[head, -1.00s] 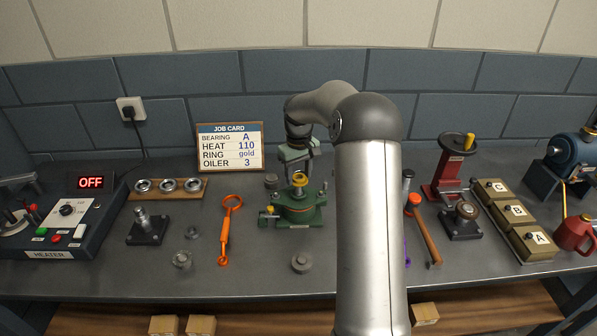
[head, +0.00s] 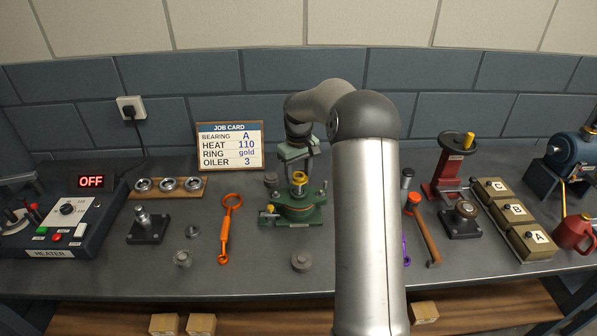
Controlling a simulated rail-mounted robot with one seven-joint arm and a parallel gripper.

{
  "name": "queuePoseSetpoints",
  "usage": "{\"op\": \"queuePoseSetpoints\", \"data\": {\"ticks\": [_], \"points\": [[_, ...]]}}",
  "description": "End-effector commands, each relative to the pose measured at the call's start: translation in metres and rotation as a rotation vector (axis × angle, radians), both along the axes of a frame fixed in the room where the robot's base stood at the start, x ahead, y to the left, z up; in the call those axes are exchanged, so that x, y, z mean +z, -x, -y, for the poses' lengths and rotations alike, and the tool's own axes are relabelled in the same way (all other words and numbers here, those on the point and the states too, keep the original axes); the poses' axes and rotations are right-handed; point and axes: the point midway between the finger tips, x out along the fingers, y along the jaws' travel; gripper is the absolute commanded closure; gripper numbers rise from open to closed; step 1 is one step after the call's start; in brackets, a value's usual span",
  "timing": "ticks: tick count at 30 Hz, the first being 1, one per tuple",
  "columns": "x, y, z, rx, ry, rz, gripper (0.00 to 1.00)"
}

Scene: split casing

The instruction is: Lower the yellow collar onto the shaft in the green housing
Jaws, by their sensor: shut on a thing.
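The green housing (head: 300,216) stands upright on the bench in the middle of the head view, partly beside my arm. The yellow collar (head: 299,178) is at the top centre of the housing, directly under my gripper (head: 299,171). My gripper points down and is shut on the yellow collar. The shaft is hard to make out below the collar, so I cannot tell how far the collar sits on it. A small yellow part (head: 270,210) is at the housing's left side.
An orange spanner (head: 227,228) lies left of the housing. A grey round part (head: 301,262) lies in front of it. A hammer (head: 425,232) lies to the right, past my arm. The heater (head: 60,220) reads OFF. The job card (head: 230,147) stands behind.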

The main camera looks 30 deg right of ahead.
Motion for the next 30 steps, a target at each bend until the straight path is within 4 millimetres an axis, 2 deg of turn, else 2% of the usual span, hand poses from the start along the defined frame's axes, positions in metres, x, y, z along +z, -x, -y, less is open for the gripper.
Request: {"op": "queuePoseSetpoints", "data": {"ticks": [30], "points": [[-0.033, 0.0, 0.0, 0.0, 0.001, 0.0, 0.73]]}}
